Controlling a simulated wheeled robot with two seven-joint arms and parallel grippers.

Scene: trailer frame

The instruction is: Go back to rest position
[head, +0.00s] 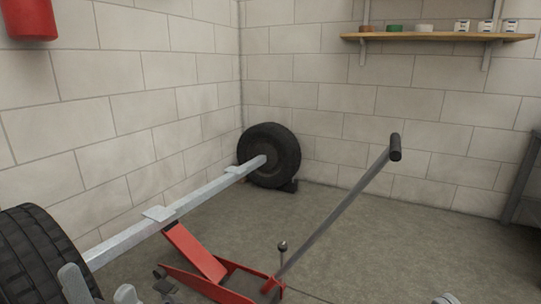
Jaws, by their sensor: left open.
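My left gripper (163,283) is low at the left of the head view, open, with nothing seen between its fingers. It is in front of the red floor jack (200,252), whose long grey handle (335,210) slants up to the right to a black grip. The jack's raised arm reaches up close to the grey metal beam (130,237) of the trailer frame; I cannot tell if they touch. My right gripper is not in view; only a small pale part of what looks like my right arm shows at the bottom edge.
A near tyre (38,255) stands at the left, and a far tyre (270,156) with a dark chock is in the corner. A wooden shelf (440,37) with small tins and rolls is on the back wall. Floor right of the handle is clear.

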